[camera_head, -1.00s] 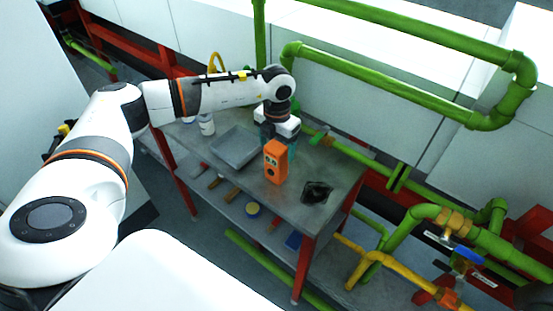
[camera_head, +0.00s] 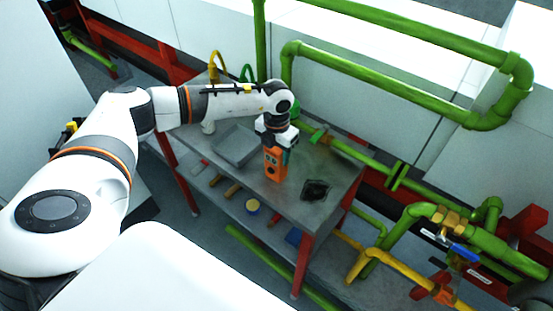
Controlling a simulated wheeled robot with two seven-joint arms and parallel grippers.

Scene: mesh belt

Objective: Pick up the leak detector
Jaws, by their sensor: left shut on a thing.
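The leak detector (camera_head: 274,165) is an orange upright box with dark round marks on its front. My left gripper (camera_head: 277,143) comes down from above and is shut on the detector's upper part. The fingertips are mostly hidden behind the detector and the wrist. My right gripper is not in view.
A grey tray (camera_head: 237,147) lies left of the detector and a dark object (camera_head: 315,190) lies to its right. A lower shelf holds a yellow roll (camera_head: 252,206) and tools. Green pipes (camera_head: 385,88) run behind and right of the table.

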